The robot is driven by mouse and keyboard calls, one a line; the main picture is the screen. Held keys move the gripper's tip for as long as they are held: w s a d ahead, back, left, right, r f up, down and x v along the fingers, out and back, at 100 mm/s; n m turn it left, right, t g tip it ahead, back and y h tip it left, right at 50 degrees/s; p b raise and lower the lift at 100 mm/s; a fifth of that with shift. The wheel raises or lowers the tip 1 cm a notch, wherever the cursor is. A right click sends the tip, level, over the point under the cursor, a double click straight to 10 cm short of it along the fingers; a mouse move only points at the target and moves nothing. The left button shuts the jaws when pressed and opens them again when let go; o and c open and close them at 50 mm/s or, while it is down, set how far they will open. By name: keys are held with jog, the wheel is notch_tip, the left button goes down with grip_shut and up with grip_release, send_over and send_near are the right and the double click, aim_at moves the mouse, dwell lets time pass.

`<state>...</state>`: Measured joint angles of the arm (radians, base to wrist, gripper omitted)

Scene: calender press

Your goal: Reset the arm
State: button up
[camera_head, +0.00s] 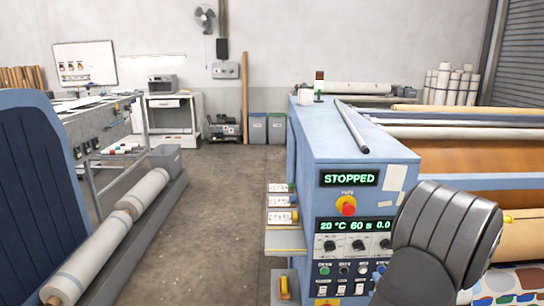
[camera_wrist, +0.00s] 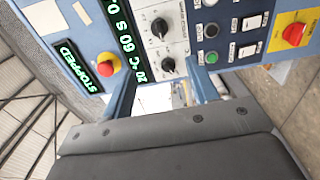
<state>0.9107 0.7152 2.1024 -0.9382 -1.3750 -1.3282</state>
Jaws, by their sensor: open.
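My gripper (camera_wrist: 163,80) shows in the wrist view with two blue-grey fingers spread apart and nothing between them. It faces the blue press's control panel, which appears turned sideways there. In the head view, my dark ribbed arm stands at the lower right in front of the press (camera_head: 335,130) and hides part of its panel and side. The gripper's fingers are mostly hidden behind the arm in that view. I cannot tell how far the fingertips are from the panel.
The panel has a red stop button (camera_head: 347,205), a green "STOPPED" display (camera_head: 349,178), knobs and small buttons. The wrist view also shows a red switch on yellow (camera_wrist: 294,34). A grey bar (camera_head: 351,127) lies on the press top. The floor aisle (camera_head: 215,220) left of it is clear.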

aim_at(360, 249)
jog(key=w, duration=1.4)
jog(key=shift+w, duration=0.8)
jog(key=m, duration=0.3)
jog(key=shift+s, duration=0.1)
jog(key=m, duration=0.5)
jog(key=shift+r, duration=0.1)
jog(key=m, duration=0.4)
jog(key=shift+d+m, duration=0.1)
jog(key=shift+m, duration=2.1)
